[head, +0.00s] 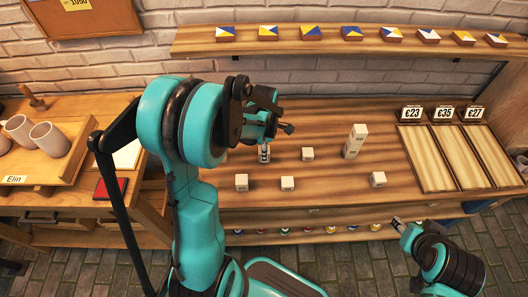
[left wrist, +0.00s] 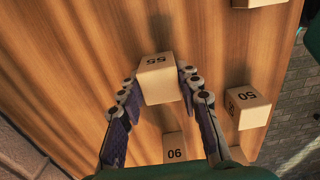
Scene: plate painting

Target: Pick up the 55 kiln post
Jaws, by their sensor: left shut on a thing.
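The 55 kiln post (left wrist: 158,80), a pale block with its number on top, sits between the two fingers of my left gripper (left wrist: 158,77) in the left wrist view. The fingers are shut on its sides. It is over the wooden table; I cannot tell if it still touches it. In the head view my left gripper (head: 264,152) points down at the table behind my wrist, and the post is not clearly visible there. My right gripper (head: 398,224) is at the table's front right, small and turned away, so its opening is unclear.
Near the held post are a post marked 50 (left wrist: 248,106) and one marked 06 or 90 (left wrist: 174,150). Other pale posts (head: 287,183) stand around, with a taller one (head: 354,142) at right. Priced trays (head: 427,158) lie further right. A side bench (head: 70,115) is at left.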

